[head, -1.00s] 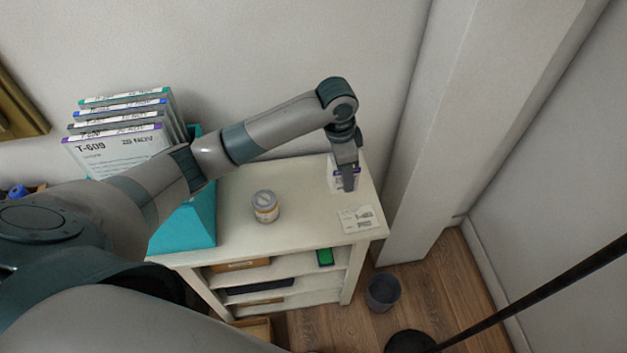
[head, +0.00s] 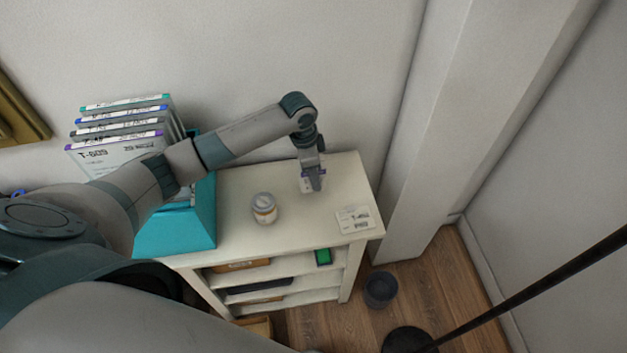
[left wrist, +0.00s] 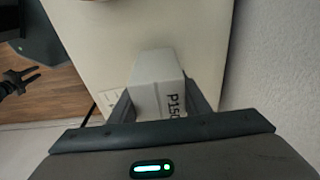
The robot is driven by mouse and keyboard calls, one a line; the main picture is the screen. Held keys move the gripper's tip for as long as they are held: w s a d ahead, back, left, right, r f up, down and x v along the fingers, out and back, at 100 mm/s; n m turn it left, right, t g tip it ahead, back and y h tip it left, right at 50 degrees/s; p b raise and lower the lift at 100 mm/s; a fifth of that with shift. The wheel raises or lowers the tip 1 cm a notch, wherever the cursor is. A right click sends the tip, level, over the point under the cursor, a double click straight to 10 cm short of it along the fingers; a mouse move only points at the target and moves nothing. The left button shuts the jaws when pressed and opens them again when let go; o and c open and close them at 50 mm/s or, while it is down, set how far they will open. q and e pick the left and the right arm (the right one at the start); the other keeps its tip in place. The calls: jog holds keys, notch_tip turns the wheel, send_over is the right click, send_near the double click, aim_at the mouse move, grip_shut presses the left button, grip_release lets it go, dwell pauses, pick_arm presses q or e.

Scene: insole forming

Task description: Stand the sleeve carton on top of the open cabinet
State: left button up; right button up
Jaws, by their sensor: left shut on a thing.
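My left gripper (head: 314,180) is shut on the white sleeve carton (head: 305,187), over the back middle of the open cabinet's top (head: 240,184). The carton looks roughly upright; I cannot tell if its base touches the top. In the left wrist view the carton (left wrist: 157,70) sits between the two fingers of my left gripper (left wrist: 160,108), with black print on one face. A small dark pronged shape at the left of that view looks like my right gripper (left wrist: 18,82); its jaws are too small to judge.
A lidded jar (head: 264,208) stands left of the carton, and a printed card (head: 355,220) lies near the front right corner. A teal rack (head: 190,230) with several folders (head: 112,152) is at the left. A grey bin (head: 380,290) stands on the floor.

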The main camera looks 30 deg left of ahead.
pick_arm(q)
notch_tip(320, 180, down, 3)
jog(key=shift+r+p, duration=0.1)
jog(key=shift+p, duration=0.45)
jog(key=shift+f, duration=0.4)
jog(key=shift+f, duration=0.15)
jog(key=o, duration=1.1)
jog(key=shift+o, duration=0.2)
jog(key=shift+r, duration=0.2)
jog(key=r+p, duration=0.6)
jog(key=s+a+r+p, duration=0.1)
jog(key=r+p, duration=0.2)
jog(key=shift+r+p, duration=0.25)
jog(key=shift+p, duration=0.15)
jog(key=shift+s+a+r+p, duration=0.15)
jog(key=shift+r+p, duration=0.35)
jog(key=shift+r, duration=0.7)
